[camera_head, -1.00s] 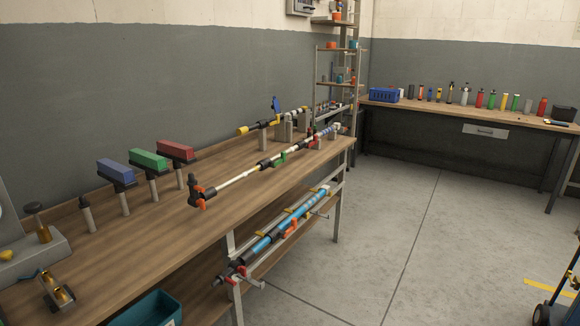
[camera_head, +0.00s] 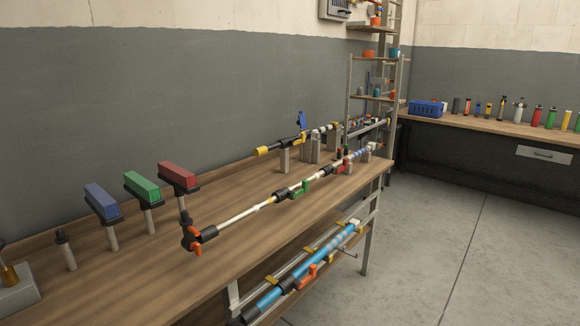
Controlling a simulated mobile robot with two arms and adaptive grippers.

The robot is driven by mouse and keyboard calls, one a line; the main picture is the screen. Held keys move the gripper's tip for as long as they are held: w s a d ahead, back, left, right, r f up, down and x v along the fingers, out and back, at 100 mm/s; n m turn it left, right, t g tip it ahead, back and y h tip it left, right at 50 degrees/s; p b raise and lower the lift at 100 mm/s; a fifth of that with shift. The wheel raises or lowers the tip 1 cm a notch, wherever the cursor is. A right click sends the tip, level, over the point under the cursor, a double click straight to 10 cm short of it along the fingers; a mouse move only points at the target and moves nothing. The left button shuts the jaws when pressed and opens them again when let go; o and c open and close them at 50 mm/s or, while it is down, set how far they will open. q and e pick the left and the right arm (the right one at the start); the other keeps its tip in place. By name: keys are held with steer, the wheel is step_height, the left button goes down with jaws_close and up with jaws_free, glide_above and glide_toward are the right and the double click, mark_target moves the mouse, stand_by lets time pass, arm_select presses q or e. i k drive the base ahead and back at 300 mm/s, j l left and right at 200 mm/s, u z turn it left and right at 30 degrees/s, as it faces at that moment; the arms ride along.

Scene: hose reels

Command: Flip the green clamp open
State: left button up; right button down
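Two green things could be the clamp; I cannot tell which is meant. One is a green lever-like part (camera_head: 300,188) on the long white pipe (camera_head: 243,216) that runs along the front of the workbench. It sits beside a black fitting (camera_head: 283,195), and its open or shut state is too small to tell. The other is a green block (camera_head: 142,186) in a dark holder on a grey post, between a blue block (camera_head: 101,201) and a red block (camera_head: 179,176). Neither of my grippers is in view.
The wooden workbench (camera_head: 150,265) runs along the left wall. A blue pipe (camera_head: 283,285) with an orange lever lies on the rack below. A shelf unit (camera_head: 372,97) stands beyond the bench's far end. The concrete floor (camera_head: 440,240) to the right is clear.

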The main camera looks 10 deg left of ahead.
mark_target(306, 182)
steer(key=i+l+u, duration=0.25)
steer(key=i+u, duration=0.25)
steer(key=i+l+u, duration=0.3)
steer(key=u, duration=0.2)
steer(key=i+l+u, duration=0.25)
steer(key=l+u, duration=0.25)
steer(key=i+l+u, duration=0.15)
steer(key=l, duration=0.15)
steer(key=i+l+u, duration=0.15)
steer(key=l, duration=0.2)
steer(key=k+j, duration=0.05)
